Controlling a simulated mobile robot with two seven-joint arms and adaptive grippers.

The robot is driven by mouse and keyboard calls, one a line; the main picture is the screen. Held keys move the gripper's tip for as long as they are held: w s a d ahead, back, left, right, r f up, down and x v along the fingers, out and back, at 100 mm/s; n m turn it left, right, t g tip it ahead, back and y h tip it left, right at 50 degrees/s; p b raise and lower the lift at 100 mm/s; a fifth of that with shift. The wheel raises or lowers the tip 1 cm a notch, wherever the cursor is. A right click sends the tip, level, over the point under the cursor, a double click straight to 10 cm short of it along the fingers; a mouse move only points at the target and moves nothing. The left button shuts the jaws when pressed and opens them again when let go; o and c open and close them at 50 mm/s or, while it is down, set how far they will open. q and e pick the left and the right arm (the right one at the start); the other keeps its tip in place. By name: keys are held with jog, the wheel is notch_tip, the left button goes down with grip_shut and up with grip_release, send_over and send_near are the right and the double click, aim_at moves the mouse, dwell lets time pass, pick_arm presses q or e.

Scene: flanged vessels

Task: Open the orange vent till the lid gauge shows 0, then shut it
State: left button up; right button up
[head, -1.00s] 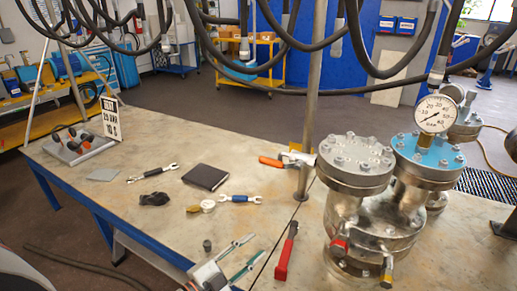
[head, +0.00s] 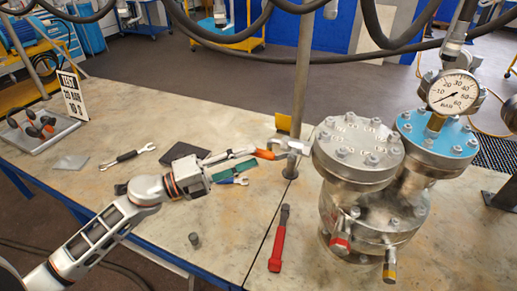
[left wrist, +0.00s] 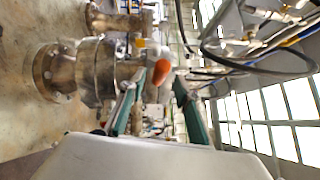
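The orange vent handle (head: 264,154) sticks out to the left of the steel vessel with the grey flanged lid (head: 358,145). It also shows in the left wrist view (left wrist: 161,71). The lid gauge (head: 454,92) stands on the blue flanged lid (head: 448,146); its needle points to the lower left, at the low end, exact value unclear. My left gripper (head: 250,161) reaches in from the left at the handle's free end. In the left wrist view its green-padded fingers (left wrist: 160,84) are apart, with the orange end between or just beyond the tips; contact cannot be told.
A metal post (head: 302,80) stands behind the handle. A red-handled tool (head: 279,240) lies in front of the vessels. A dark notebook (head: 187,152), a wrench (head: 128,157) and a test sign (head: 72,95) are on the table. Black hoses (head: 330,57) hang above.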

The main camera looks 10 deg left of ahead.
aim_at(260, 153)
pick_arm(q)
jog(key=x, duration=0.2)
jog(key=shift+w+d+r, duration=0.1)
jog(key=shift+w+d, duration=0.1)
jog(key=shift+w, duration=0.05)
pick_arm(e)
jog(key=shift+w+r, duration=0.15)
jog(key=shift+r, duration=0.3)
pick_arm(q)
jog(key=shift+w+d+p, duration=0.35)
jog(key=shift+w+d, duration=0.05)
jog(key=shift+d, duration=0.2)
pick_arm(e)
jog(key=shift+w+r, duration=0.3)
jog(key=shift+r, duration=0.15)
pick_arm(q)
jog(key=c, duration=0.9)
grip_shut()
pick_arm(e)
jog(key=shift+f, duration=0.15)
jog(key=shift+s+f, duration=0.1)
